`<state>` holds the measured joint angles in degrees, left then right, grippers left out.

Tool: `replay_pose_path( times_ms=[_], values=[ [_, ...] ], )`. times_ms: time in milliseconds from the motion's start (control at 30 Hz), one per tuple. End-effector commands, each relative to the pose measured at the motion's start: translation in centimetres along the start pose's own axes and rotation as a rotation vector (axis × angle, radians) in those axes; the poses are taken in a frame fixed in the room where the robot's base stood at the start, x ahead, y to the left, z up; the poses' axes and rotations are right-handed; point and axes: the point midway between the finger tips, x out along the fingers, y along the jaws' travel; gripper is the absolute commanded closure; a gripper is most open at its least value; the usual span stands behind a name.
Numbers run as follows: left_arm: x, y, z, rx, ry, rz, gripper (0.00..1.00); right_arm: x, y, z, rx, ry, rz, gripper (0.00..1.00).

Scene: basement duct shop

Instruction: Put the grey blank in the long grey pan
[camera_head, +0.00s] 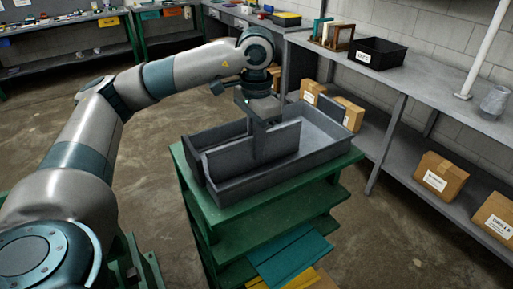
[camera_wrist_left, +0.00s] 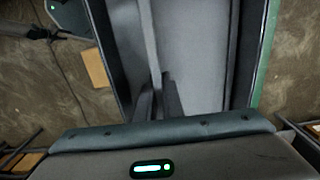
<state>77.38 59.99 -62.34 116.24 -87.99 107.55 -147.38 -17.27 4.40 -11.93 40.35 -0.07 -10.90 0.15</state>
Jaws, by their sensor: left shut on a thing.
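The grey blank (camera_head: 222,161) is a flat plate standing on edge, and my left gripper (camera_head: 262,150) is shut on its middle from above. The long grey pan (camera_head: 325,157) is an open tray on top of a green stand. The blank is over the pan's left and middle part, its lower part within the pan's outline; I cannot tell whether it touches the floor. In the left wrist view the blank (camera_wrist_left: 149,40) shows as a thin strip between the fingers (camera_wrist_left: 158,100), with the pan floor (camera_wrist_left: 195,50) beside it. My right gripper is out of view.
The green stand (camera_head: 235,215) has lower shelves with teal and yellow sheets. A grey bench (camera_head: 430,98) runs along the right wall, with a black bin (camera_head: 376,54) on it and cardboard boxes (camera_head: 438,178) below. Floor is open in front of the stand.

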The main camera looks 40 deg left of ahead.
Motion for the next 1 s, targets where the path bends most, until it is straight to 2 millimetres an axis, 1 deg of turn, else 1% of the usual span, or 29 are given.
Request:
replay_pose_path(
  times_ms=[367, 467, 600, 633, 700, 1000],
  values=[
    [0.0, 0.0, 0.0, 0.000, 0.001, 0.000, 1.00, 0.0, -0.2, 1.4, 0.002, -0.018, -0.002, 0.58],
    [0.1, 0.0, 0.0, 0.000, 0.001, 0.000, 1.00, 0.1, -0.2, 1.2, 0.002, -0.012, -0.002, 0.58],
    [0.2, 0.0, 0.0, 0.000, 0.001, 0.000, 1.00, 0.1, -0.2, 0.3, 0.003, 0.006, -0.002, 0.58],
    [0.2, 0.0, 0.0, 0.000, 0.000, 0.001, 0.88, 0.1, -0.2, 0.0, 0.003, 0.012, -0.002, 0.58],
    [0.1, 0.0, 0.0, 0.000, 0.000, 0.001, 0.74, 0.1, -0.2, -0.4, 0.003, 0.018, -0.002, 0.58],
    [0.1, 0.0, 0.0, 0.000, 0.000, 0.000, 0.74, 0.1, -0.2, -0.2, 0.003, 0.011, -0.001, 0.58]
  ],
)
